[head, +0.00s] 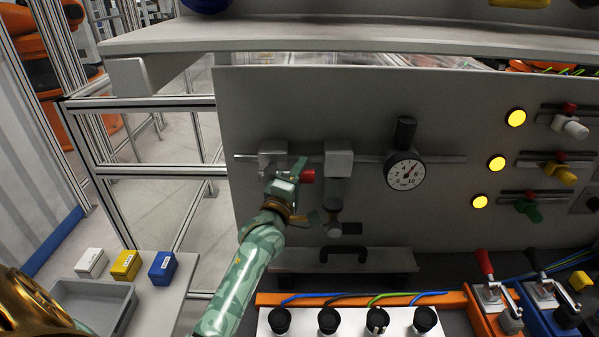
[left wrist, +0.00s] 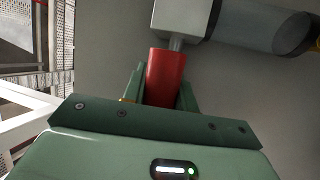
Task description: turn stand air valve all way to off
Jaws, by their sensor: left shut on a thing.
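The stand air valve (head: 272,160) is a grey block on the pipe at the left of the grey panel. Its red handle (head: 308,176) shows just right of my left gripper (head: 298,172) in the head view. In the left wrist view the red handle (left wrist: 165,76) stands between the two green fingers of my left gripper (left wrist: 162,92), which is shut on it. A grey block (left wrist: 183,18) with a stem sits just beyond the handle. The fingertips are partly hidden behind the handle. My right gripper is not in view.
A round gauge (head: 405,171) sits on the pipe to the right, beside a grey filter unit (head: 337,178). A shelf (head: 340,40) overhangs the panel. Below are a black handle (head: 344,250), several black knobs (head: 328,320) and a grey tray (head: 95,300) at lower left.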

